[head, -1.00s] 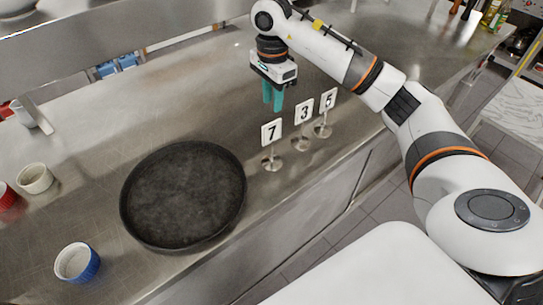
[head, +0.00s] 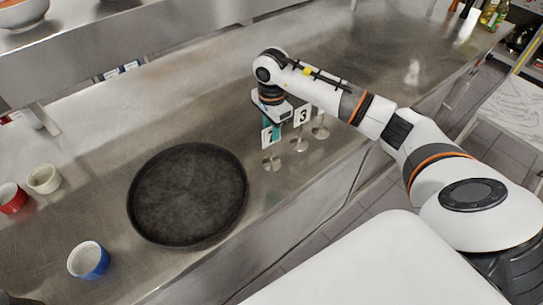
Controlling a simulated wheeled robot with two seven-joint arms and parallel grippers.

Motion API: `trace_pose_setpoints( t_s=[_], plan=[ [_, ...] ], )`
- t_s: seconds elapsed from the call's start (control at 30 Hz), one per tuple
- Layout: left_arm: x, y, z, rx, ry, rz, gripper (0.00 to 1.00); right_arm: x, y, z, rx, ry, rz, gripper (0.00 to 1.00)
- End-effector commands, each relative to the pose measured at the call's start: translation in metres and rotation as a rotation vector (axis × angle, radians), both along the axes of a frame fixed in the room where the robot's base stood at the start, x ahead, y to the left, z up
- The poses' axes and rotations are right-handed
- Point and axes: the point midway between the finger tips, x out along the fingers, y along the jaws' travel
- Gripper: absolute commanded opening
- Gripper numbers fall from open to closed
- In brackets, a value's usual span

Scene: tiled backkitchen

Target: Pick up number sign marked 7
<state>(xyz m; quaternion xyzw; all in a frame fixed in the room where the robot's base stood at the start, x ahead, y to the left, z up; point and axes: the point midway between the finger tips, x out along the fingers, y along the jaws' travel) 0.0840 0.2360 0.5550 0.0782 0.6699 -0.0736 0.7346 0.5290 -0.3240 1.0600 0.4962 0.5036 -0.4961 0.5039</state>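The number sign marked 7 (head: 267,139) is a small white card on a thin metal stand with a round base. It stands upright on the steel counter, just right of the black pan, and its digit is partly covered. My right gripper (head: 273,128), with teal fingers, points down at the card. One finger shows along the card's right edge. The fingertips overlap the card in the head view, so I cannot tell whether they are touching it or are closed on it. My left gripper is out of view.
The sign marked 3 (head: 302,115) stands close to the right, with another sign's stand (head: 320,132) beyond it, its card mostly hidden by my arm. A wide black pan (head: 188,195) lies left. Blue (head: 88,261), white (head: 44,179) and red (head: 11,199) cups stand further left.

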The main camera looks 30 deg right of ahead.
Motion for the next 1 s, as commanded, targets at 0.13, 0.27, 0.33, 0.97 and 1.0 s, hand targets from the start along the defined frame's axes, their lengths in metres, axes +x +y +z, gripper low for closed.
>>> trace_pose_setpoints(
  t_s=[0.13,0.27,0.33,0.97,1.0],
  plan=[
    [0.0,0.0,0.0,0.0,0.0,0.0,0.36,0.0,0.0,0.0,0.0,0.0,0.0,0.05],
    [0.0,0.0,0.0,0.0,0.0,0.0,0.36,0.0,0.0,0.0,0.0,0.0,0.0,0.0],
    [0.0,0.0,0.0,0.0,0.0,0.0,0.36,0.0,0.0,0.001,0.0,0.0,0.0,0.0],
    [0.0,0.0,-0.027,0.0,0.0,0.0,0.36,0.001,0.0,0.058,0.0,-0.007,0.001,0.0],
    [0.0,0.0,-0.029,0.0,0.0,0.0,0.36,0.002,0.0,0.066,-0.001,-0.008,0.0,0.0]
  ],
)
